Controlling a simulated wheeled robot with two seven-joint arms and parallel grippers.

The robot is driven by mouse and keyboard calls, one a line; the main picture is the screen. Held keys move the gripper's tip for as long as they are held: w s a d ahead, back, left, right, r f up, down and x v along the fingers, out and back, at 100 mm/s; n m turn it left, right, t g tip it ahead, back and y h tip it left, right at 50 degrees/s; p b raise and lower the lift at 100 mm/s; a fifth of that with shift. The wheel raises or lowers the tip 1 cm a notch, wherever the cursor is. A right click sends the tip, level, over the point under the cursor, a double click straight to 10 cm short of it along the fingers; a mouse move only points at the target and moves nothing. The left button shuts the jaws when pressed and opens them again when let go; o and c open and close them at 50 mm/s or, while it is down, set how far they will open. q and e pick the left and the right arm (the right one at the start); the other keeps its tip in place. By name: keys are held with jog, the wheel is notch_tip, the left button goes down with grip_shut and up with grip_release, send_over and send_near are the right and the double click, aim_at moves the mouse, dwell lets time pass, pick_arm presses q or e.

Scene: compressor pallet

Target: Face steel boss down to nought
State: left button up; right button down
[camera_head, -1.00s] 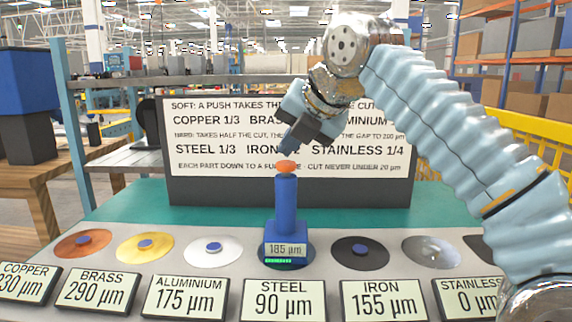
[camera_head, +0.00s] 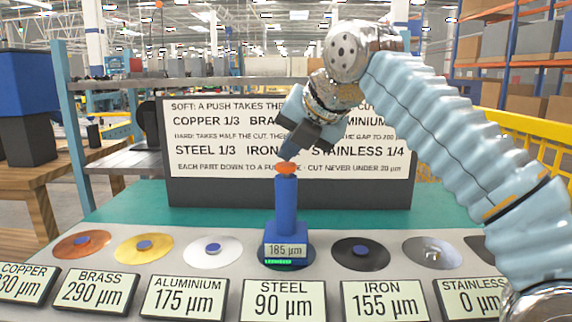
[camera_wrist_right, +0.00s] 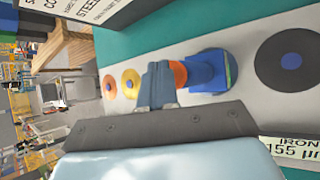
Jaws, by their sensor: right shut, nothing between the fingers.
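The blue facing tool (camera_head: 285,210) stands upright on the steel boss's spot, with an orange knob (camera_head: 286,168) on top. Its display (camera_head: 286,250) reads 185 µm, above a small green bar. The steel disc (camera_head: 306,256) is mostly hidden under it. The steel label (camera_head: 283,299) in front reads 90 µm. My right gripper (camera_head: 287,153) is shut and empty, its tips just above or at the knob; I cannot tell if they touch. In the right wrist view the shut fingers (camera_wrist_right: 158,84) are beside the orange knob (camera_wrist_right: 180,74). My left gripper is not in view.
Copper (camera_head: 82,244), brass (camera_head: 145,247), aluminium (camera_head: 213,248), iron (camera_head: 361,253) and stainless (camera_head: 432,252) discs lie in a row, with labels before them. A rules board (camera_head: 290,190) stands behind. The green strip (camera_head: 130,205) at left is clear.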

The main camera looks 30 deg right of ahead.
aim_at(290, 165)
jog(key=shift+f+b, duration=0.3)
jog(key=shift+f, duration=0.1)
jog(key=shift+r, duration=0.15)
dwell(0.4)
jog(key=shift+r+p, duration=1)
jog(key=shift+p, duration=0.25)
notch_tip(290, 165, up, 3)
jog(key=p, duration=0.3)
jog(key=shift+f, duration=0.1)
jog(key=shift+r+p, duration=0.8)
jog(key=shift+r, duration=0.35)
